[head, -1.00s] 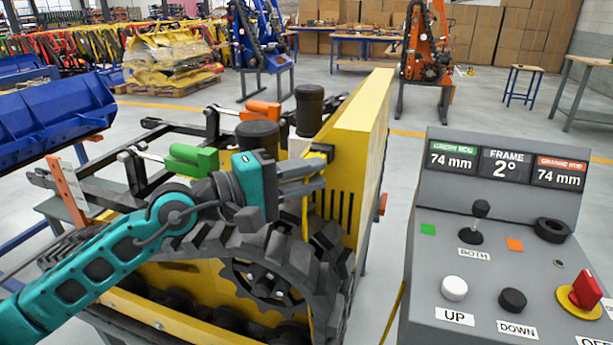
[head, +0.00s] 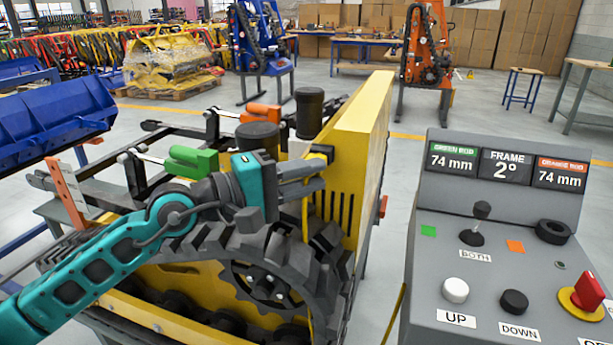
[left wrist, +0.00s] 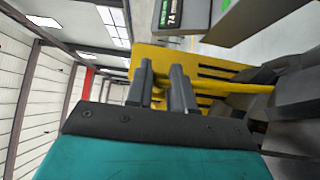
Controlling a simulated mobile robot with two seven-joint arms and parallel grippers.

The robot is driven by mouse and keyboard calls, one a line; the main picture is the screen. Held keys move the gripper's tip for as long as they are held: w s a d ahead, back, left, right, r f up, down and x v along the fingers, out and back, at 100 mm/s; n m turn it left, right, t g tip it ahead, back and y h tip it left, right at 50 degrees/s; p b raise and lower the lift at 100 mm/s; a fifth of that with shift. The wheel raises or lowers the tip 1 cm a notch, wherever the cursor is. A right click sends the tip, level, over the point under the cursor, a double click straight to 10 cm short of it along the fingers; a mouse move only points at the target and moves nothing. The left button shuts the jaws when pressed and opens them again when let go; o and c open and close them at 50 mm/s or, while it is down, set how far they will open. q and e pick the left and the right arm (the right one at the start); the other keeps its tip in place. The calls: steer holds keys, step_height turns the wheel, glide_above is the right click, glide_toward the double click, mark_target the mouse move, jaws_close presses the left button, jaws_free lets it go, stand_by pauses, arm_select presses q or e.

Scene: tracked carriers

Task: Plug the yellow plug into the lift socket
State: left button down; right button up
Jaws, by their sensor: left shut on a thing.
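My left gripper (head: 318,176) is shut at the near end of the yellow panel, just below a small black box on it (head: 322,152). A yellow cord (head: 305,215) hangs down from between its fingers. The yellow plug itself is mostly hidden by the fingers. In the left wrist view the two grey fingers (left wrist: 164,92) stand close together, with the yellow cord (left wrist: 240,88) running off to the right. The black box may be the lift socket, but I cannot tell for sure. I cannot tell whether plug and box touch. My right gripper is not in view.
The tracked carrier's yellow panel (head: 362,130) and black track (head: 240,245) lie around the gripper. Green (head: 192,162) and orange (head: 264,112) parts sit on its frame. A grey control console (head: 430,270) stands at right; its displays read 74 mm, 2° and 74 mm.

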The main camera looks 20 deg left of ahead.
arm_select(q)
steer(key=shift+w, duration=0.25)
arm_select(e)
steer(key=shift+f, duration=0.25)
arm_select(q)
steer(key=c, duration=0.9)
jaws_free()
